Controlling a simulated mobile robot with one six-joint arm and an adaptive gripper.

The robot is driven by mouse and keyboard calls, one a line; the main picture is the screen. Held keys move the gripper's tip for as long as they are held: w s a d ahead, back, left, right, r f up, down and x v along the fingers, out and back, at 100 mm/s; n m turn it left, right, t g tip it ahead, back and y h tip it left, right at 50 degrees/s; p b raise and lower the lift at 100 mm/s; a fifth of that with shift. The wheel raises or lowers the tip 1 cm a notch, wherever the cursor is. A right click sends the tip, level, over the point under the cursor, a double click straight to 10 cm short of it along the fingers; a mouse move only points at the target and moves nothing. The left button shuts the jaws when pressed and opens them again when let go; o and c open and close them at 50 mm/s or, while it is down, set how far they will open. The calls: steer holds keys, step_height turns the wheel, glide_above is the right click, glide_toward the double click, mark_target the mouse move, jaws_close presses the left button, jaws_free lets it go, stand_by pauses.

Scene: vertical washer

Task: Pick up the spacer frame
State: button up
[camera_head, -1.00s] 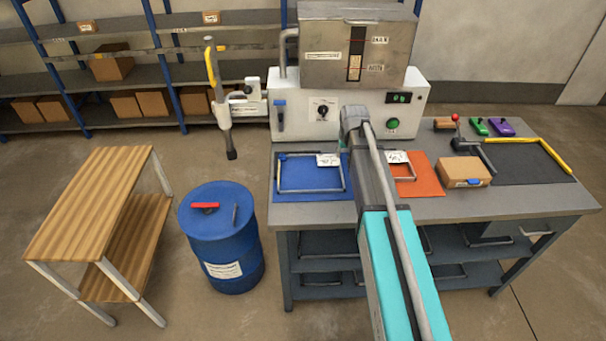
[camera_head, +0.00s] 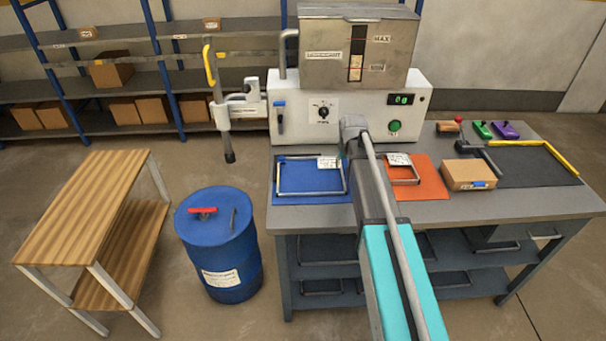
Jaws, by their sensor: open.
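A thin silver rectangular frame (camera_head: 310,192) lies on a blue mat (camera_head: 282,197) at the left of the bench. A smaller silver frame (camera_head: 406,182) lies on an orange mat (camera_head: 432,190), partly hidden by my arm. At the right, a frame with yellow and dark grey bars (camera_head: 530,143) lies on a black mat (camera_head: 535,172). I cannot tell which one is called the spacer frame. My arm reaches from the bottom edge over the bench between the blue and orange mats. My gripper's fingers are hidden behind the arm's far end.
A white machine (camera_head: 355,122) with a steel tank stands at the bench's back. A cardboard box (camera_head: 469,175) sits between the orange and black mats. A blue barrel (camera_head: 218,250) and a wooden table (camera_head: 85,205) stand left. Floor shows between barrel and bench.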

mark_target(342, 173)
steer(key=shift+b+x, duration=2.55)
steer(key=shift+x, duration=0.1)
steer(key=shift+s, duration=0.1)
jaws_close()
